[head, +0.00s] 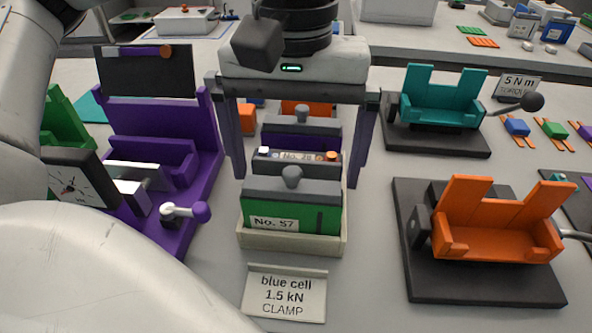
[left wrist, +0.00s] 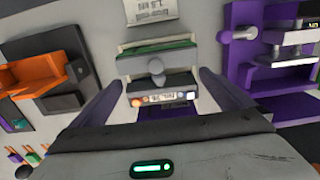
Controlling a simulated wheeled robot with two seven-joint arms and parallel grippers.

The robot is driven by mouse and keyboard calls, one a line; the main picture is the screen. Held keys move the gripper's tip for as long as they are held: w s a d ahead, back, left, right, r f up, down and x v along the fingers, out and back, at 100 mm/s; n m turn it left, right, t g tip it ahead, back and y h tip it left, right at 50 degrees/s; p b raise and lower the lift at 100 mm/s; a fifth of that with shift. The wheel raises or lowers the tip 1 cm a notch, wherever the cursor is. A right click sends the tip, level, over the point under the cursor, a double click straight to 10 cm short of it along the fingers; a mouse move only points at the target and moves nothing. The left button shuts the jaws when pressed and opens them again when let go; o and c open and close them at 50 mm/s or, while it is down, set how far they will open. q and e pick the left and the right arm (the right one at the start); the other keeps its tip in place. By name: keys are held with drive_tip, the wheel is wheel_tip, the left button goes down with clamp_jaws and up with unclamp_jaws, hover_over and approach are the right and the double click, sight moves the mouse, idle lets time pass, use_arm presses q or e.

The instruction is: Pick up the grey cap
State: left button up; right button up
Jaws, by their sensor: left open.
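A grey cap (head: 262,188) with a round knob sits on the green cell marked No. 57 (head: 325,219), at the near end of a cream tray (head: 292,244). The cap also shows in the left wrist view (left wrist: 156,69). A second grey cap (head: 301,126) with a knob sits farther back on a purple cell. My left gripper (head: 296,178) is open, pointing down. Its two dark purple fingers stand wide apart, one on each side of the tray, with nothing held between them. My right gripper is out of view.
A dark cell with a white label (head: 298,162) lies between the caps. A purple clamp fixture (head: 190,215) stands left, teal (head: 440,100) and orange (head: 495,235) fixtures right. A "blue cell 1.5 kN CLAMP" sign (head: 285,292) stands in front of the tray.

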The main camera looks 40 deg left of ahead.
use_arm(q)
drive_tip(key=c, duration=1)
